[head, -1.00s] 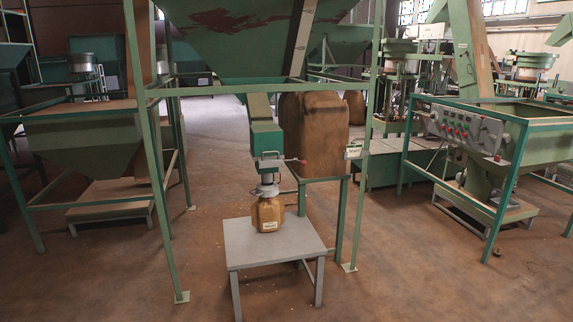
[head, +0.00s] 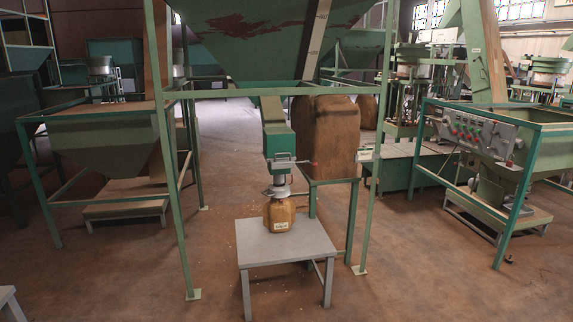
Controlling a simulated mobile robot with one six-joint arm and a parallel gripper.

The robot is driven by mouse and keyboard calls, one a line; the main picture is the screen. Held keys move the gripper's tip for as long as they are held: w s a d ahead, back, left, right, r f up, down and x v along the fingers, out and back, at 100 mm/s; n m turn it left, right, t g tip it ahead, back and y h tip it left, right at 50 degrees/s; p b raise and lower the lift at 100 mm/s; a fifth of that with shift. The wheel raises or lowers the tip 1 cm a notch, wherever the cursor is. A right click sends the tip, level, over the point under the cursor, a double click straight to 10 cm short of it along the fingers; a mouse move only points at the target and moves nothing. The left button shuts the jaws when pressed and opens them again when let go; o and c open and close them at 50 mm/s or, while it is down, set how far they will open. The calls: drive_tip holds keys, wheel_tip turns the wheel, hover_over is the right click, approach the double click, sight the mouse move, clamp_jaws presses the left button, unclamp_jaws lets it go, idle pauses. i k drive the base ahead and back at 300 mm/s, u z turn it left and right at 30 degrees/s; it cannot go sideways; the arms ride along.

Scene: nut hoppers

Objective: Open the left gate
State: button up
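A green hopper (head: 270,45) with a red-brown patch hangs in a green frame at the centre of the head view. Under it is a green chute outlet (head: 279,143) with a metal gate (head: 282,161) at its lower end. A small red handle end shows at the gate's right side. A brown jar (head: 279,215) with a pale label stands below the outlet on a small grey table (head: 283,247). I cannot tell whether the gate is open or shut. My gripper is not in view.
Green frame legs (head: 171,170) flank the table. A large brown container (head: 326,135) stands behind it on the right. A control panel (head: 478,134) is on another hopper frame at right. Bare brown floor lies in front. A grey table corner (head: 8,300) shows at lower left.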

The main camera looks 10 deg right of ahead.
sight(288, 163)
drive_tip(key=u, duration=0.1)
drive_tip(key=i, duration=0.9)
drive_tip(key=z, duration=0.1)
drive_tip(key=k, duration=0.65)
drive_tip(key=z, duration=0.5)
drive_tip(key=i, duration=0.75)
drive_tip(key=z, duration=0.1)
